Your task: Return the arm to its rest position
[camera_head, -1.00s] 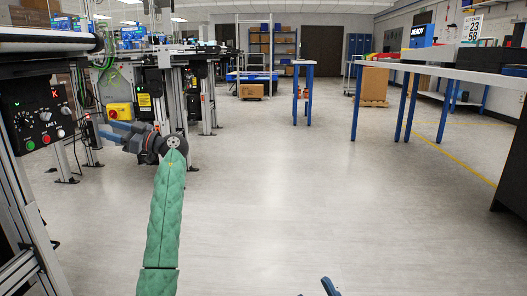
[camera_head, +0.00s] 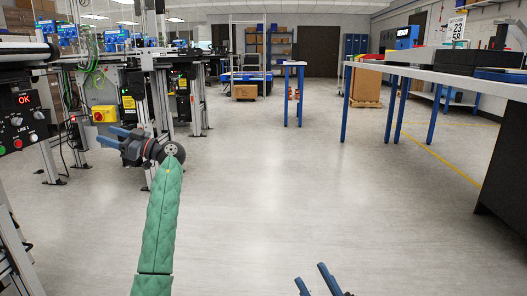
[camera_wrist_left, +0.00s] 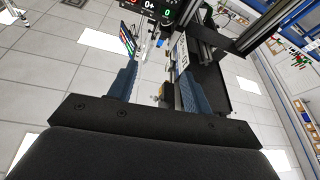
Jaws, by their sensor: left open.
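My left arm, with a green sleeve, reaches forward in the head view. Its left gripper (camera_head: 105,135) has blue fingers that are apart and empty, over the floor in front of the conveyor frame on the left. In the left wrist view the two blue fingers of the left gripper (camera_wrist_left: 157,68) stand wide apart with nothing held between them. My right gripper (camera_head: 310,272) shows only as two blue fingers at the bottom edge of the head view. They are apart with only floor seen between them; the rest of that arm is out of view.
A conveyor frame with a yellow switch box (camera_head: 104,114) and a control panel (camera_head: 22,122) stands close on the left. A long white-topped table (camera_head: 440,73) with blue legs is at the right. The grey floor (camera_head: 265,190) between them is clear.

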